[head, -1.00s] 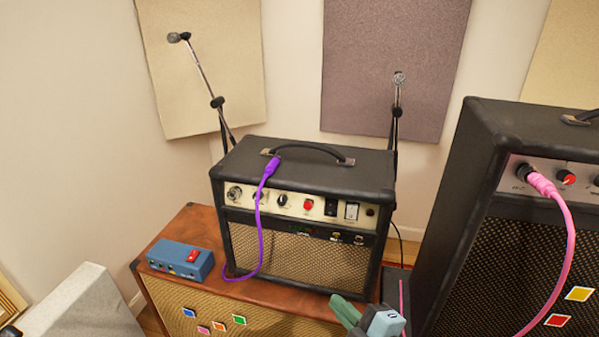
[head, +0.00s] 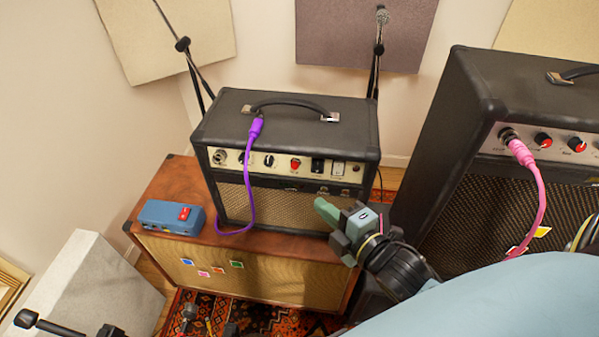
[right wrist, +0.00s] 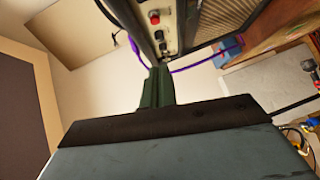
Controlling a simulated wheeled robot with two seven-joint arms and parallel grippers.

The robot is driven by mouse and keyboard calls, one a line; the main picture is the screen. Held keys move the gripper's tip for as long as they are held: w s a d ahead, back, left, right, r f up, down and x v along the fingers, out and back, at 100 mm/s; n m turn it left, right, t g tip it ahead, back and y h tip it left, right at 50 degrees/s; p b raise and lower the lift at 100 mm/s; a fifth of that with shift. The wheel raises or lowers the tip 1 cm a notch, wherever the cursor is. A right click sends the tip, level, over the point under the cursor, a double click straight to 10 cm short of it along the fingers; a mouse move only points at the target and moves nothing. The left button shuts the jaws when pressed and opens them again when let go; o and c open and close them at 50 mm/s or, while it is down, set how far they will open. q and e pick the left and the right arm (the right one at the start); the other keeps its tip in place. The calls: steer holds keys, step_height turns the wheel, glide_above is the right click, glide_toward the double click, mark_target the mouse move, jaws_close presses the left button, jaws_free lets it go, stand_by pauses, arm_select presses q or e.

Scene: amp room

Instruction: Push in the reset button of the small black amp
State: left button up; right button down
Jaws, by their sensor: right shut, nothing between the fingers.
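The small black amp (head: 290,115) stands on the brown amp cabinet, with a cream control panel (head: 228,159) along its upper front. The panel carries knobs, a red button or knob (head: 295,163) and switches; which control is the reset button is unclear. My right gripper (head: 325,208) is shut and empty, low in front of the amp's right side, below the panel. In the right wrist view its shut fingers (right wrist: 158,87) point toward the panel (right wrist: 166,35); contact is not visible. My left gripper is not in view.
The brown cabinet (head: 290,270) carries a blue pedal (head: 170,217) at left. A large black amp (head: 440,150) with a pink cable (head: 535,200) stands close at right. Mic stands rise behind the small amp. A grey block (head: 90,275) stands at lower left.

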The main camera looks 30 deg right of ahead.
glide_toward(295, 165)
steer(key=w+a, duration=0.4)
steer(key=shift+w+d+f+p, duration=0.15)
steer(key=shift+w+d+f, duration=0.15)
steer(key=shift+w+d, duration=0.25)
steer(key=shift+w+d+f+p, duration=0.15)
steer(key=shift+w+d+f, duration=0.15)
steer(key=shift+w+d, duration=0.3)
